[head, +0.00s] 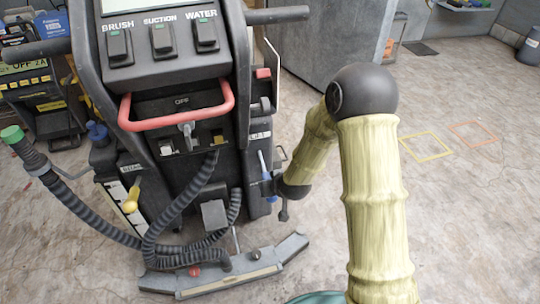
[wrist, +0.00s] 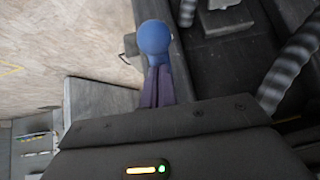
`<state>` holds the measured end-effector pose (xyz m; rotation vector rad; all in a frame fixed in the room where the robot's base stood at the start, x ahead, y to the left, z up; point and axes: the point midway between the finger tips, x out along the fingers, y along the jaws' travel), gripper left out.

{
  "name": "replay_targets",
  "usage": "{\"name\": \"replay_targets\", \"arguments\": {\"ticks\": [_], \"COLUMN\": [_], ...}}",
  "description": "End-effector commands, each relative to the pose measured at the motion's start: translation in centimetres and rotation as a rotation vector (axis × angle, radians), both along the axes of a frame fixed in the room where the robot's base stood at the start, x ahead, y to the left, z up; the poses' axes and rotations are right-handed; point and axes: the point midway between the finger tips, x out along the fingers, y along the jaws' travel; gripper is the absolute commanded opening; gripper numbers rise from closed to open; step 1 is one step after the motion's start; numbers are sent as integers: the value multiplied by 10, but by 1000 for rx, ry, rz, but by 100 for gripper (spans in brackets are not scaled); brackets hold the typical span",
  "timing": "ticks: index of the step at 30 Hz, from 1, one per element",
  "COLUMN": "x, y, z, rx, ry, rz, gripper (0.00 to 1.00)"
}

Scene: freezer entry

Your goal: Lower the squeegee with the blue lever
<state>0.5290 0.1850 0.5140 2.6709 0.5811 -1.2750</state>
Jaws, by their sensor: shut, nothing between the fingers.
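The blue lever (head: 262,162) stands at the lower right side of the cleaning machine. In the wrist view its round blue knob (wrist: 155,37) is just ahead of my gripper (wrist: 157,75), whose fingers are together and dark purple. My gripper (head: 268,184) also shows in the head view, low beside the lever. The fingers look close to the knob or against it; I cannot tell whether they touch. The squeegee (head: 225,281) is a wide grey bar with a pale strip at the machine's foot. Whether it touches the floor is unclear.
A red handle (head: 177,106) crosses the machine's front below the BRUSH, SUCTION and WATER switches (head: 162,40). Ribbed dark hoses (head: 150,238) loop over its lower part. A yellow lever (head: 131,198) is on the left. Open floor (head: 470,210) lies to the right.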

Motion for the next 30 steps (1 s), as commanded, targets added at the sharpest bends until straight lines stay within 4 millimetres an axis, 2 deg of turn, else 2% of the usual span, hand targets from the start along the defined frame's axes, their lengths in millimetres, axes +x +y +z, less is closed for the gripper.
{"name": "replay_targets", "arguments": {"ticks": [6,11,30], "x": [-1,-5,-71], "y": [-2,-4,-36], "z": [-2,6,99], "rx": [-2,-2,0], "ry": [5,5,-1], "rz": [-3,-3,-1], "gripper": [0,0,0]}}
